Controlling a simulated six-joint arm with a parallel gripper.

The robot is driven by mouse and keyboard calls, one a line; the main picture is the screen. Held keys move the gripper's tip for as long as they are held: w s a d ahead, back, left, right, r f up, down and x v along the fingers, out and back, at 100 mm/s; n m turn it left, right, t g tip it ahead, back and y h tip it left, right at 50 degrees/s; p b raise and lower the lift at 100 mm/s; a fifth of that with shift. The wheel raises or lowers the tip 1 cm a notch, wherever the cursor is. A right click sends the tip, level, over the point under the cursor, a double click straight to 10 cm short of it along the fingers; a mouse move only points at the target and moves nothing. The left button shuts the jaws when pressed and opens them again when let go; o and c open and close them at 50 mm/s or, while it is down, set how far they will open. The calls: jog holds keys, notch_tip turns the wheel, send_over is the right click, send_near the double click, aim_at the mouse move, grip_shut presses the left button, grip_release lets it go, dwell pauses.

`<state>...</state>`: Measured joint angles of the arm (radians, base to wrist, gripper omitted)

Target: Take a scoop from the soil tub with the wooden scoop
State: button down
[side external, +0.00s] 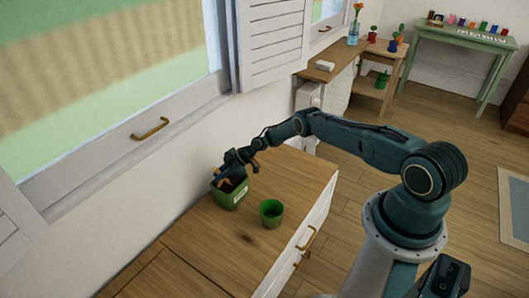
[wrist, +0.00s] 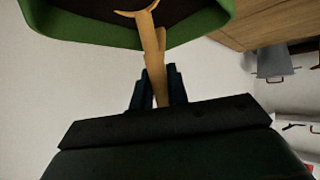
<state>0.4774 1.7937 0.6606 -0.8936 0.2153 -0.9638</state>
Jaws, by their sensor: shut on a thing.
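The green soil tub (side external: 231,197) stands on the wooden cabinet top (side external: 205,240) close to the wall, with dark soil in it. In the wrist view the tub's green rim (wrist: 75,38) and dark soil (wrist: 105,16) fill the top. My gripper (side external: 232,172) is over the tub; in the wrist view my gripper (wrist: 157,85) is shut on the handle of the wooden scoop (wrist: 151,50). The scoop's bowl end lies over or in the dark soil at the top edge and is partly cut off. I cannot tell how deep it is.
A small green pot (side external: 271,212) stands on the cabinet top right of the tub, near the drawer front (side external: 310,232). The window sill (side external: 130,140) and white wall rise behind. The cabinet's near left top is bare. A green table (side external: 465,42) stands far off.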

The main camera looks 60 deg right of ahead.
jog(key=shift+r, duration=0.1)
jog(key=shift+r, duration=4.35)
jog(key=shift+w+a+r+n+g+h, duration=0.15)
jog(key=shift+w+a+g+h, duration=0.2)
jog(key=shift+a+g+h, duration=0.15)
jog(key=shift+w+a+r+n+g+h, duration=0.1)
jog(key=shift+w+a+n+g+h, duration=0.05)
jog(key=shift+w+a+g+h, duration=0.3)
jog(key=shift+w+a+r+g+h, duration=0.15)
jog(key=shift+a+r+g+h, duration=0.35)
jog(key=shift+h, duration=0.3)
jog(key=shift+w+a+r+g+h, duration=0.1)
jog(key=shift+a+r+g+h, duration=0.15)
jog(key=shift+a+r+h, duration=0.35)
jog(key=shift+d, duration=0.15)
